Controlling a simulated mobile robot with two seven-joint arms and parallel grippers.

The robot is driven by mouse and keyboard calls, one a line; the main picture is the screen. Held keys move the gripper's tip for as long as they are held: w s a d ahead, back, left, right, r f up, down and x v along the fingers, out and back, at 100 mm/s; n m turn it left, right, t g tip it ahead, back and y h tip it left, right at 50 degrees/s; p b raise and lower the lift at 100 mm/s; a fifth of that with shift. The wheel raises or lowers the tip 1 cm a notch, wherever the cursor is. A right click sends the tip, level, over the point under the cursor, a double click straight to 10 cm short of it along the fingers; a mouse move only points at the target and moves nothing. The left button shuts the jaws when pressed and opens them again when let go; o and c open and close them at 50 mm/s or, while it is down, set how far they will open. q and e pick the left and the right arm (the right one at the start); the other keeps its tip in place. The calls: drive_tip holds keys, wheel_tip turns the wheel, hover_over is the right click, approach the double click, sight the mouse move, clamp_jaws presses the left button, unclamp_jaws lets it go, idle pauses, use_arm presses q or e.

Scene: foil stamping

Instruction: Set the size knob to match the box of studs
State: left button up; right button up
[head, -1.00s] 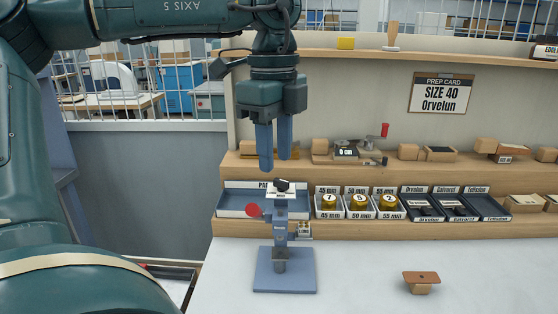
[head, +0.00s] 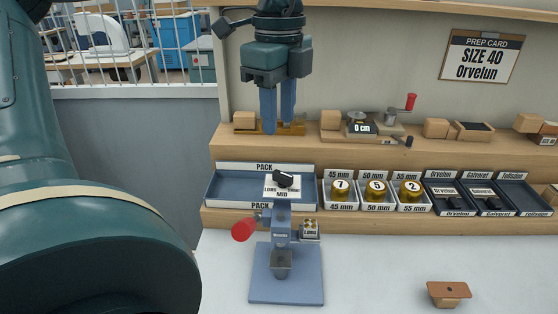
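The blue press (head: 281,240) stands on a blue base plate on the white table. On its top is a white dial plate (head: 270,191) with a black size knob (head: 284,178). "LONG" reads at the plate's left and "MID" at its lower edge; I cannot tell which mark the knob points to. A small box of studs (head: 311,229), labelled "LONG", with gold pieces on top, sits at the press's right side. My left gripper (head: 278,118) points down, behind and above the knob in the picture, empty, fingers slightly apart. My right gripper does not show.
A red ball handle (head: 243,229) sticks out left of the press. Behind are a PACK tray (head: 233,187), several labelled bins and dark trays (head: 455,210). A prep card (head: 482,56) reads "SIZE 40 Orvelun". A wooden-topped tool (head: 449,290) stands at right; the table between is clear.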

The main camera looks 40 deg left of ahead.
sight(279, 172)
use_arm(q)
wheel_tip(279, 172, down, 10)
drive_tip(key=shift+f+p, duration=0.15)
drive_tip(key=shift+p, duration=0.15)
clamp_jaws()
idle(0.4)
